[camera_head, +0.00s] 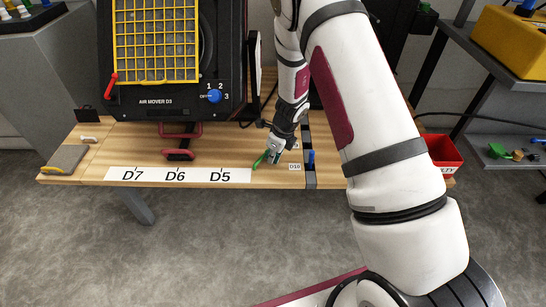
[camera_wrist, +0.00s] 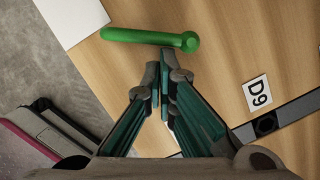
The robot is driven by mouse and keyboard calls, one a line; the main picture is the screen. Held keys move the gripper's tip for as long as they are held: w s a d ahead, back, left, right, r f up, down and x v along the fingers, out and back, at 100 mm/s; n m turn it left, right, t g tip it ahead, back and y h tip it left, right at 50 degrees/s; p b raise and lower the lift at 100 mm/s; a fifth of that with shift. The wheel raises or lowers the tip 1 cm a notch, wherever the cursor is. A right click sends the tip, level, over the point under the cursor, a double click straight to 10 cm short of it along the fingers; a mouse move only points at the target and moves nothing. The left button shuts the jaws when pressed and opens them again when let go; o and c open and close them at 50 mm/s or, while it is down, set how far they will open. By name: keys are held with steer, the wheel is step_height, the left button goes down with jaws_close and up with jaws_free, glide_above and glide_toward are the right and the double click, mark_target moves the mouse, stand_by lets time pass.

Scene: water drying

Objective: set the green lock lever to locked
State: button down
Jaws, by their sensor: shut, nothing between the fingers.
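The green lock lever (camera_wrist: 145,37) lies across the upper part of the wrist view, flat above the wooden bench top. Its rounded pivot end is at the right and its arm extends left. In the head view the green lever (camera_head: 260,160) sits near the bench's front edge, right of the D5 label. My gripper (camera_wrist: 162,78) is shut and empty, with its fingertips just below the lever's pivot end in the wrist view. I cannot tell whether they touch it. In the head view my gripper (camera_head: 273,156) is right beside the lever and partly hides its pivot.
The air mover (camera_head: 155,101) with a blue knob (camera_head: 214,96) stands on the bench left of my arm. A blue lever (camera_head: 311,158) is just right of my gripper. A red bin (camera_head: 443,153) is farther right. The white label strip (camera_head: 150,175) runs along the front edge.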

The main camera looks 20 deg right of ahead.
mark_target(265, 154)
steer(key=shift+w+a+r+n+p, duration=0.15)
steer(key=shift+w+n+p, duration=0.55)
steer(key=shift+n, duration=0.5)
steer(key=shift+w+a+n+g+y+p, duration=0.25)
steer(key=shift+w+n, duration=0.2)
steer(key=shift+n, duration=0.4)
steer(key=shift+w+a+n+g+y+p, duration=0.15)
steer(key=shift+w+n+g, duration=0.25)
steer(key=shift+n, duration=0.45)
steer(key=shift+s, duration=0.1)
steer(key=shift+s+a, duration=0.15)
steer(key=shift+s, duration=0.5)
